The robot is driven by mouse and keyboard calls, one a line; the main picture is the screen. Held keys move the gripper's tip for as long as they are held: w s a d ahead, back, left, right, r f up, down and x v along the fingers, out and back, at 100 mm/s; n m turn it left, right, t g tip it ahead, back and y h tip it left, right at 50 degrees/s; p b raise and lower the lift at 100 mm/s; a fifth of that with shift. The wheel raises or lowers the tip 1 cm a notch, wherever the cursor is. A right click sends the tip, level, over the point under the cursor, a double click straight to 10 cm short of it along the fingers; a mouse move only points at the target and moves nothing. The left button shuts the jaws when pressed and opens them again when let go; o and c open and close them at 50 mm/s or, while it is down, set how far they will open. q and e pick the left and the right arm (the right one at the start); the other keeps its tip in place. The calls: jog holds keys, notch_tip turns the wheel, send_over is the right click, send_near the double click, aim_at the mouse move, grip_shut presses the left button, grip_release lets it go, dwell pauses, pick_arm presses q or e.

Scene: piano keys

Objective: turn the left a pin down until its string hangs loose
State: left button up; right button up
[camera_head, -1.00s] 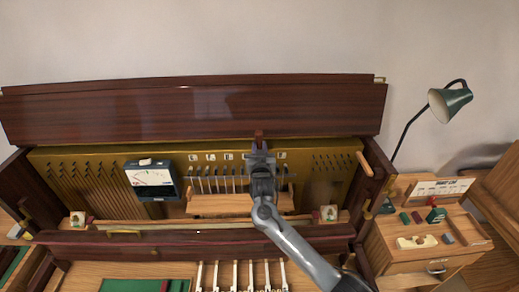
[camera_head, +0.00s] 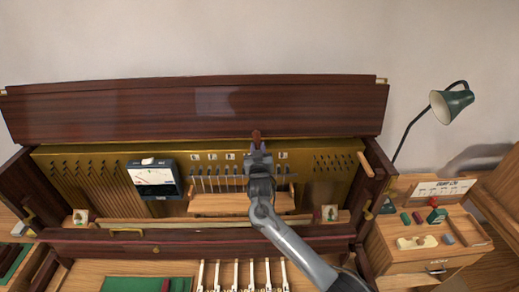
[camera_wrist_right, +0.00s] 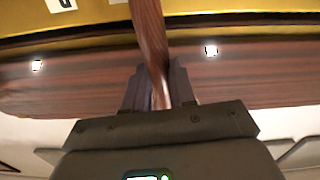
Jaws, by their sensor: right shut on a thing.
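My right gripper (camera_head: 257,150) is over the row of labelled pins in the open piano. It is shut on the dark red wooden handle (camera_head: 256,135) of a tool. In the right wrist view, the handle (camera_wrist_right: 150,40) rises between the fingers of the gripper (camera_wrist_right: 160,90). Letter cards (camera_head: 212,157) and several pins stand on the gold plate (camera_head: 330,185), with strings (camera_head: 215,180) below them. My gripper and arm cover part of this row, so the tool's lower end and the left a pin cannot be made out. My left gripper is out of view.
A meter (camera_head: 153,177) with a dial stands left of the strings. The raised lid (camera_head: 150,110) is behind my gripper. A green lamp (camera_head: 452,102) and a wooden cabinet (camera_head: 410,262) with small items are at the right. Piano keys (camera_head: 235,275) are in front.

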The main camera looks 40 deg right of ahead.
jog(key=shift+f, duration=0.15)
jog(key=shift+w+a+n, duration=0.3)
jog(key=shift+a+n, duration=0.1)
jog(key=shift+f, duration=0.1)
dwell(0.4)
jog(key=shift+w+a+p, duration=0.1)
jog(key=shift+a+p, duration=0.05)
jog(key=shift+p, duration=0.15)
